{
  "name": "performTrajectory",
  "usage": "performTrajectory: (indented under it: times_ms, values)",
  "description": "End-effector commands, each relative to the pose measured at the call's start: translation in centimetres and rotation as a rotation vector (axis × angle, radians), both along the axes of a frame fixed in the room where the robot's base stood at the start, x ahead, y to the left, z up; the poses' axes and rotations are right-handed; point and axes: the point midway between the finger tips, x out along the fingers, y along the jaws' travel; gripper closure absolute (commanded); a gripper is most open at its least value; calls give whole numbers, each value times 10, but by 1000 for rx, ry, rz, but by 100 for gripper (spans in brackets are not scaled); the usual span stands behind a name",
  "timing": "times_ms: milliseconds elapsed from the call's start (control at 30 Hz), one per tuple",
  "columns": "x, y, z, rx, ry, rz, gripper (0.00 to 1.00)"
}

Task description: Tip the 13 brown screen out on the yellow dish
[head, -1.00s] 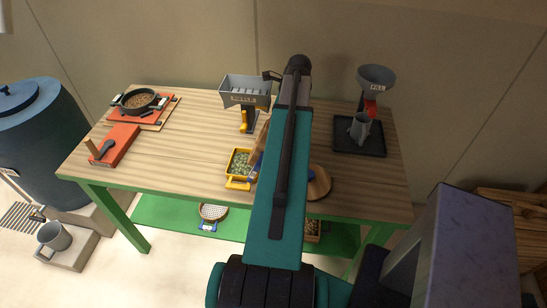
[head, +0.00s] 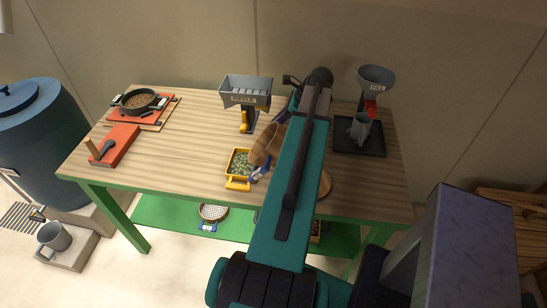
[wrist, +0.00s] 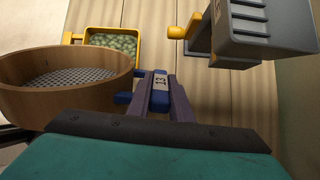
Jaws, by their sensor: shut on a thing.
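The brown screen (head: 265,144) is a round wooden rim with a mesh bottom, tilted steeply at the right edge of the yellow dish in the head view. In the wrist view the screen (wrist: 70,93) stands at the left, and its visible mesh looks bare. My gripper (wrist: 160,88) is shut on the screen's blue handle, which carries a 13 tag (wrist: 160,81). The yellow dish (head: 238,184) sits on the table and holds green beans; it also shows in the wrist view (wrist: 141,50). My arm hides most of the gripper in the head view.
A grey slotted hopper (head: 246,92) with a yellow crank stands behind the dish. A funnel stand (head: 376,80) with a grey jug is on a black tray at right. A pan (head: 139,101) and a red block (head: 114,146) are at left. The table between is clear.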

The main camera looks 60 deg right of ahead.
Motion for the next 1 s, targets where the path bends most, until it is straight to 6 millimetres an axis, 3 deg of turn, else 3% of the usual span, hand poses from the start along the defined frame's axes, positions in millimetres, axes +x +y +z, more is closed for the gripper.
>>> performTrajectory:
  times_ms: [267, 700, 1000]
  values:
    - [-1, 0, -2, 7, -21, -1, 100]
    - [-10, -2, -13, 58, -239, -1, 100]
    - [-10, -2, -12, 60, -254, -1, 100]
